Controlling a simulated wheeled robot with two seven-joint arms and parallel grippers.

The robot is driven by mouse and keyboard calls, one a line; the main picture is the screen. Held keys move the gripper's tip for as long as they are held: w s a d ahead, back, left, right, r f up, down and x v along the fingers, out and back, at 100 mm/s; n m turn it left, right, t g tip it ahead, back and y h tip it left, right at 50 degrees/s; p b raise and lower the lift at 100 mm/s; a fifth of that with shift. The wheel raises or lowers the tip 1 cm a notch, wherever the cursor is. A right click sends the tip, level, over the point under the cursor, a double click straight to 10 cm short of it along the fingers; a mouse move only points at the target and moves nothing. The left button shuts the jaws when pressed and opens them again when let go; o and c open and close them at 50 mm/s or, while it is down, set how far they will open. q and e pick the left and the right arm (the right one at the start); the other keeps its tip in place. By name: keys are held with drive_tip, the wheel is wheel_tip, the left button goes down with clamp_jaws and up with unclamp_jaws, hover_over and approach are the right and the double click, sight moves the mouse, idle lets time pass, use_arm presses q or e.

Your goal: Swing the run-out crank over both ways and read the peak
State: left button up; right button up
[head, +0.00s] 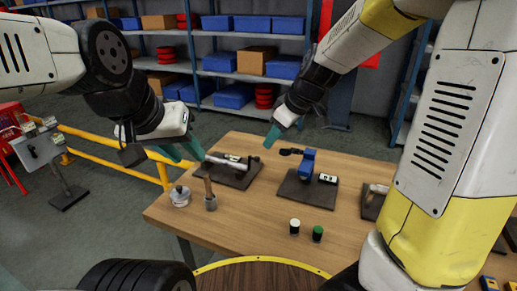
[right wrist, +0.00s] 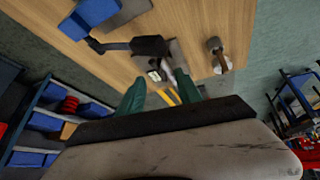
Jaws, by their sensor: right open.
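A dark plate (head: 228,178) near the table's left end carries a pale metal cylinder (head: 222,159) and a small white-faced block. Another dark plate (head: 298,190) carries a blue upright part (head: 307,162) with a black arm pointing left and a white-faced gauge or readout (head: 328,178). I cannot tell which part is the run-out crank, and no reading is legible. My left gripper (head: 188,152) is open and empty beside the left plate. My right gripper (head: 272,136) is open above the table, behind the two plates; its parted teal fingers show in the right wrist view (right wrist: 162,95).
On the wooden table (head: 260,215) stand a round metal piece (head: 180,196), a wooden-handled tool (head: 210,200), a white-topped jar (head: 294,226) and a green-topped jar (head: 318,233). A further plate (head: 373,203) sits right. A yellow rail (head: 110,155) runs left; shelves stand behind.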

sight(259, 158)
drive_tip(key=w+a+f+n, duration=0.1)
drive_tip(key=w+f, duration=0.1)
drive_tip(key=f, duration=0.2)
drive_tip(key=w+a+f+n, duration=0.1)
drive_tip(key=w+a+f, duration=0.1)
drive_tip(key=w+f, duration=0.1)
drive_tip(key=w+a+f+n, duration=0.1)
drive_tip(key=w+f, duration=0.1)
drive_tip(key=f, duration=0.3)
drive_tip(key=shift+w+a+h, duration=0.35)
drive_tip(key=shift+w+h, duration=0.05)
drive_tip(key=shift+r, duration=0.1)
clamp_jaws()
